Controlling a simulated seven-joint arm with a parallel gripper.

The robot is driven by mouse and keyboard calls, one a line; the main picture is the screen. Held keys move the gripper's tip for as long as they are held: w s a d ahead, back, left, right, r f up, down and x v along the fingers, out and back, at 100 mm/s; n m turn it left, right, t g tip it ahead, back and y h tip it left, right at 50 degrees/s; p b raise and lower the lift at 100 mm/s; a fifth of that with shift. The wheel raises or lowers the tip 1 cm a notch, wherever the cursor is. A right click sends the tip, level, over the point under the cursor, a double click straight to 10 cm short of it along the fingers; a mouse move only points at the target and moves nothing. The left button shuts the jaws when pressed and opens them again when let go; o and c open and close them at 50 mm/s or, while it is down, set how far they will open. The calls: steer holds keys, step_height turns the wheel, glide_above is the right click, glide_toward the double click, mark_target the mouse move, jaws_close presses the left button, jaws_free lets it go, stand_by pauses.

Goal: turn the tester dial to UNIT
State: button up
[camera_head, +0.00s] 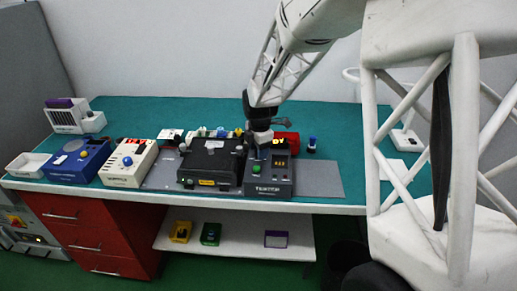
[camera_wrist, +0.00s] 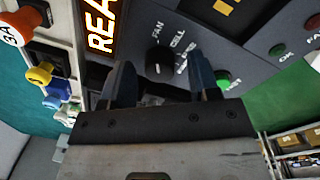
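The tester (camera_head: 268,187) is a dark grey box with a small lit amber display, near the table's front edge. Its dial (camera_wrist: 158,57) is a black round knob in the wrist view, with a small white mark on its lower part. The labels FAN and CELL are readable around it; a further label beside the knob is partly hidden and unclear. My gripper (camera_wrist: 163,72) is open, with one dark finger on each side of the dial; contact cannot be told. In the head view my gripper (camera_head: 260,150) is over the tester's left part and covers the dial.
A black case (camera_head: 212,160) stands close to the tester's left. A white box (camera_head: 128,163) and a blue one (camera_head: 77,160) stand farther left. A green button (camera_wrist: 222,78) lies close to the right finger. A grey mat (camera_head: 320,180) to the tester's right is clear.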

steer(key=c, duration=0.9)
steer(key=shift+o, duration=0.2)
